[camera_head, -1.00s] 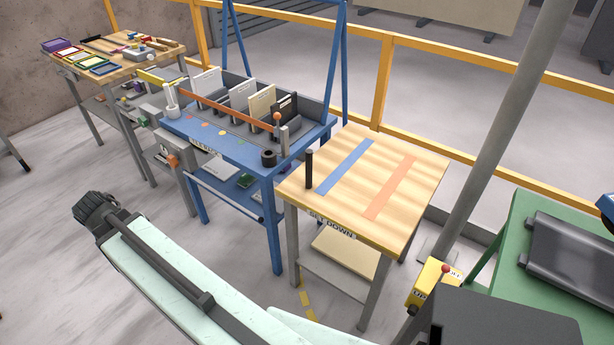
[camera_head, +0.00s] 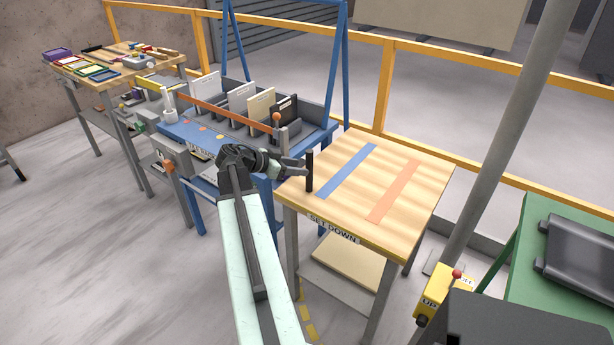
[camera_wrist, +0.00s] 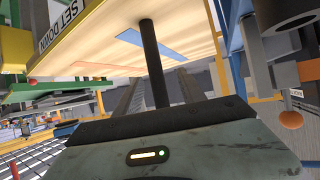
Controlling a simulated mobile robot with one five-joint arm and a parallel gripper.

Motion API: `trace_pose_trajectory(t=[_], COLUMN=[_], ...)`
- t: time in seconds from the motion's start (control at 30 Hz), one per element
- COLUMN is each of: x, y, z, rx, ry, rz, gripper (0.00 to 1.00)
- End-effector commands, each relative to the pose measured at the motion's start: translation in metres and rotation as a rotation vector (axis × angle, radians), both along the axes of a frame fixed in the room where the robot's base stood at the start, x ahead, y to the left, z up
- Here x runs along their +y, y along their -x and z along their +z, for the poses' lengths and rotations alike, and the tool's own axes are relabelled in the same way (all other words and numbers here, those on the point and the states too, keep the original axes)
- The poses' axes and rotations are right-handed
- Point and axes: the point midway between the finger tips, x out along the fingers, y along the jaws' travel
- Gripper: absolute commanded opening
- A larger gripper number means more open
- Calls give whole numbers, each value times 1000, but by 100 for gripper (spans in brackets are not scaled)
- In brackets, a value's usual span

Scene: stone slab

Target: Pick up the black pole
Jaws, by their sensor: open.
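The black pole (camera_head: 309,172) stands upright near the left corner of the wooden SET DOWN table (camera_head: 400,225). My gripper (camera_head: 303,168) is open and level, reaching in from the left at the pole. In the wrist view, which looks upside down, the pole (camera_wrist: 151,50) runs down between the two grey fingers (camera_wrist: 158,88), one on each side. I cannot tell whether either finger touches it. The lower end of the pole in that view is hidden behind the gripper body.
A blue stripe (camera_head: 347,172) and an orange stripe (camera_head: 392,190) lie on the table top, otherwise bare. A blue rack bench (camera_head: 195,140) with upright panels and an orange bar is close on the left. A yellow control box (camera_head: 440,290) stands at the right front.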

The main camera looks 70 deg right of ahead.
Motion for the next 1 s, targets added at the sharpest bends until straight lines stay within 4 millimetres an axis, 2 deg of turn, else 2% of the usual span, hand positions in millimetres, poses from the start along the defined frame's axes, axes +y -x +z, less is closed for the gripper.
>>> trace_pose_trajectory(t=[0.3, 0.53, 0.57, 0.7, 0.73, 1.0], x=[-31, -34, -34, -34, -34, -34], y=[30, 33, 33, 32, 32, 32], z=[-19, -18, -18, -18, -18, -17], rx=[0, 0, 0, 0, 0, 1], ry=[-1, -2, -2, -1, -1, -1], rz=[-1, 2, 2, 3, 3, 3], gripper=[47, 47, 42, 3, 0, 0])
